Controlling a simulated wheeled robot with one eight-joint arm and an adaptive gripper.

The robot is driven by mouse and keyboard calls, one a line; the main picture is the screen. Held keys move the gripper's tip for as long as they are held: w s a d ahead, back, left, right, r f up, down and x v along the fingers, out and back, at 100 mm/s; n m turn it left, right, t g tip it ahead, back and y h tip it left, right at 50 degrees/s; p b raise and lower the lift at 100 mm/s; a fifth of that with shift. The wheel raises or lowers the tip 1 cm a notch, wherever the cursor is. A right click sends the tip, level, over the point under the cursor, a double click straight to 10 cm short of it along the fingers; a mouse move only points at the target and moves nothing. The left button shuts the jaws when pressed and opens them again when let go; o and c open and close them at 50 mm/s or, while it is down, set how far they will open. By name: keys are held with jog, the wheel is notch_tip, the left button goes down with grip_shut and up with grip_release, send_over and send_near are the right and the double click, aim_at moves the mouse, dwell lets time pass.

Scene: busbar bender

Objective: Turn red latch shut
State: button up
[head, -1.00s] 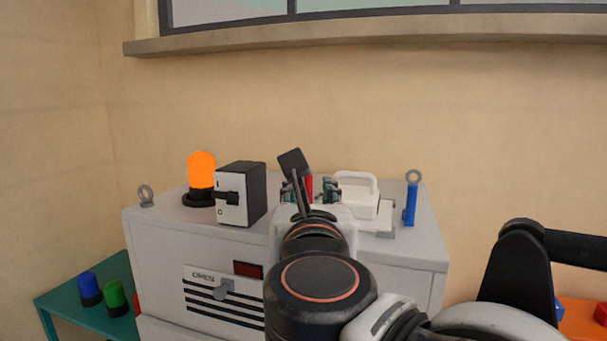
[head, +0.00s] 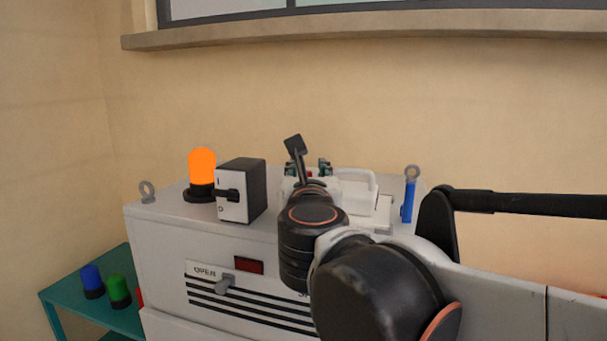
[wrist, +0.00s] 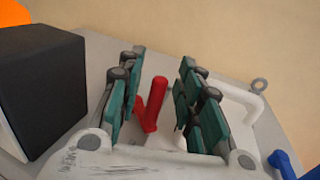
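The red latch (wrist: 152,106) is an upright, slightly tilted red handle on top of the grey cabinet in the wrist view. My gripper (wrist: 158,100) is open, with its teal-padded fingers on either side of the latch. The latch's lower end is partly hidden by the gripper body. In the head view my gripper (head: 309,170) is over the cabinet top, and my arm hides most of the latch.
The grey cabinet (head: 160,235) carries an orange beacon (head: 202,168), a black switch box (head: 242,190), a white handle (head: 360,186) and a blue latch (head: 408,202). A grey lever (head: 225,285) points at OPEN on its front. A teal table (head: 70,298) stands at left.

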grip_shut()
jog(key=shift+d, duration=0.1)
jog(key=shift+w+d+n+y, duration=0.2)
jog(key=shift+n+y, duration=0.3)
jog(key=shift+y, duration=0.3)
jog(key=shift+w+d+n+y, duration=0.2)
jog(key=shift+n+y, duration=0.3)
jog(key=shift+y, duration=0.3)
jog(key=shift+w+d+n+g+y, duration=0.1)
jog(key=shift+n+g+y, duration=0.15)
jog(key=shift+n+y, duration=0.55)
jog(key=shift+w+d+n+g+y, duration=0.1)
jog(key=shift+n+g+y, duration=0.3)
jog(key=shift+y, duration=0.6)
grip_release()
jog(key=shift+s, duration=0.1)
